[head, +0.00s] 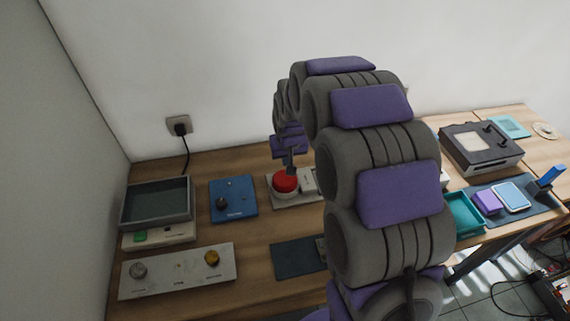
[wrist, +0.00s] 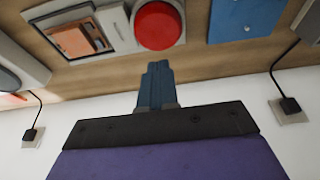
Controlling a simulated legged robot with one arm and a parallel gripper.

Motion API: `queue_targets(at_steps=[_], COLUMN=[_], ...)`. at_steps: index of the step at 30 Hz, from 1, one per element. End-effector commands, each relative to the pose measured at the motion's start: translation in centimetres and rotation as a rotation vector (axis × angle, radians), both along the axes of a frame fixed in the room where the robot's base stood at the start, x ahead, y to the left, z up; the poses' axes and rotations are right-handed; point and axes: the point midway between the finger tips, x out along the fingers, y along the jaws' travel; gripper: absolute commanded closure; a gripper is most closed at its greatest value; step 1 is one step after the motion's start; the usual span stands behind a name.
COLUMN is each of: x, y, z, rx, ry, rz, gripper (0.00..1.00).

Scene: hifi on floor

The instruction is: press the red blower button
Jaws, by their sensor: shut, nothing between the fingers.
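The red blower button (head: 285,181) is a large round red cap on a light grey base unit (head: 283,202) on the wooden desk. In the wrist view the red button (wrist: 158,25) shows at the top, just beyond the fingertips. My gripper (head: 291,170) is shut and empty, pointing down right at the button in the head view. In the wrist view my gripper (wrist: 158,68) has its fingers together, their tips close to the button's edge. I cannot tell whether they touch it. My arm hides part of the base unit's right side.
A blue box with a dark knob (head: 232,198) stands left of the button. A grey tray device (head: 157,203) and a grey panel with two knobs (head: 178,271) are further left. A dark mat (head: 296,257) lies in front. The white wall (head: 230,70) rises behind the desk.

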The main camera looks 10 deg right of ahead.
Motion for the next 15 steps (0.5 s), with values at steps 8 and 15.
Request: queue_targets(at_steps=[8, 15], x=[-0.7, -0.8], y=[0.0, 0.0], z=[2.9, 2.9], rx=[0.000, 0.000], ry=[-0.003, -0.002], rz=[0.000, 0.000], gripper=[1.00, 1.00])
